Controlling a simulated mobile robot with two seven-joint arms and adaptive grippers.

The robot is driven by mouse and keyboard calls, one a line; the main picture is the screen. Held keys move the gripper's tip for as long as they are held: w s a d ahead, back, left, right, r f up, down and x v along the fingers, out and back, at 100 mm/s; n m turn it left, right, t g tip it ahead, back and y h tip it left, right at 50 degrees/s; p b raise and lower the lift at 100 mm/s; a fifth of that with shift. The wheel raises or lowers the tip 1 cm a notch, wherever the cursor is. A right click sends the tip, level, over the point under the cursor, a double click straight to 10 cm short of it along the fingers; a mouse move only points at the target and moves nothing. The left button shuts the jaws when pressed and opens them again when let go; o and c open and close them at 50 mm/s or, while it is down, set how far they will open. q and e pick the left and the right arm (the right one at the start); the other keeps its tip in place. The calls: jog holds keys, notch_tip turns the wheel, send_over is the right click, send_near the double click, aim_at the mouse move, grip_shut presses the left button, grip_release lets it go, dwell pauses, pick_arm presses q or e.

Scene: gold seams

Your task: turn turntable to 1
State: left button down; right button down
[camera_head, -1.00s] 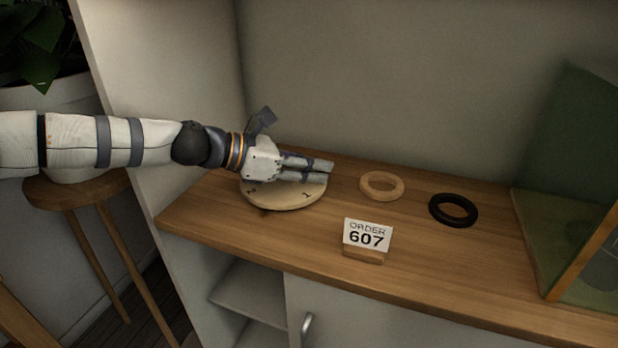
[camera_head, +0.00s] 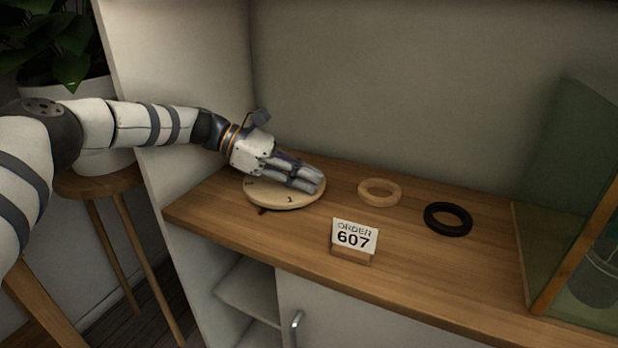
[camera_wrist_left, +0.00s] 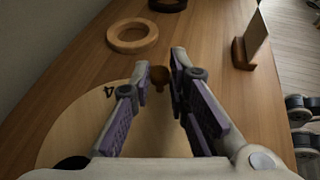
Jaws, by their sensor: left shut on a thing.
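The turntable (camera_head: 268,197) is a round pale wooden disc at the left end of the wooden counter. The numeral 1 shows on its front edge, and 2 on its left side. A small dark mark (camera_head: 262,211) lies on the counter at its front, left of the 1. My left gripper (camera_head: 318,186) reaches over the disc from the left. In the left wrist view its fingers (camera_wrist_left: 165,78) are closed around a small brown knob (camera_wrist_left: 159,76), partly hidden by them. The disc (camera_wrist_left: 65,140) also shows beneath the gripper there. My right gripper is not in view.
A pale wooden ring (camera_head: 379,192) and a black ring (camera_head: 447,219) lie right of the turntable. An order card reading 607 (camera_head: 354,235) stands near the front edge. A green glass-sided case (camera_head: 565,190) stands at the right. A wall is close behind.

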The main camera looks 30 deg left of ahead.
pick_arm(q)
jog(key=shift+s, duration=0.1)
dwell(0.4)
jog(key=c, duration=1.6)
grip_release()
notch_tip(320, 180, up, 10)
jog(key=shift+r, duration=0.1)
jog(key=shift+o, duration=0.2)
